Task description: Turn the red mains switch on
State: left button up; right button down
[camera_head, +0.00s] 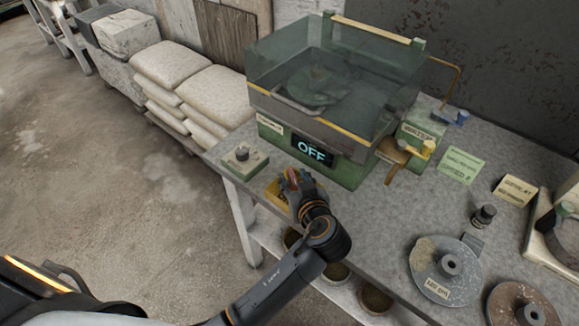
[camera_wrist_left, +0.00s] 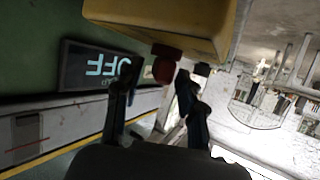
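A yellow switch box (camera_head: 274,191) sits at the front edge of the bench, below the machine's display, partly hidden by my left gripper (camera_head: 290,182). In the left wrist view the yellow box (camera_wrist_left: 160,22) fills the top, with a red-brown round switch part (camera_wrist_left: 164,69) on its face. My left gripper (camera_wrist_left: 153,85) has its fingers apart, with the red part just beyond and between the tips; contact cannot be told. The display (camera_head: 312,150) reads OFF. My right gripper is not in view.
A green machine with a clear hood (camera_head: 335,75) stands behind the gripper. A small green block with a knob (camera_head: 242,158) sits to the left. Round discs (camera_head: 445,268) lie at the right. Stacked sacks (camera_head: 215,95) stand beside the bench.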

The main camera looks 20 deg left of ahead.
pick_arm(q)
jog(key=shift+f, duration=0.1)
jog(key=shift+c, duration=0.6)
grip_shut()
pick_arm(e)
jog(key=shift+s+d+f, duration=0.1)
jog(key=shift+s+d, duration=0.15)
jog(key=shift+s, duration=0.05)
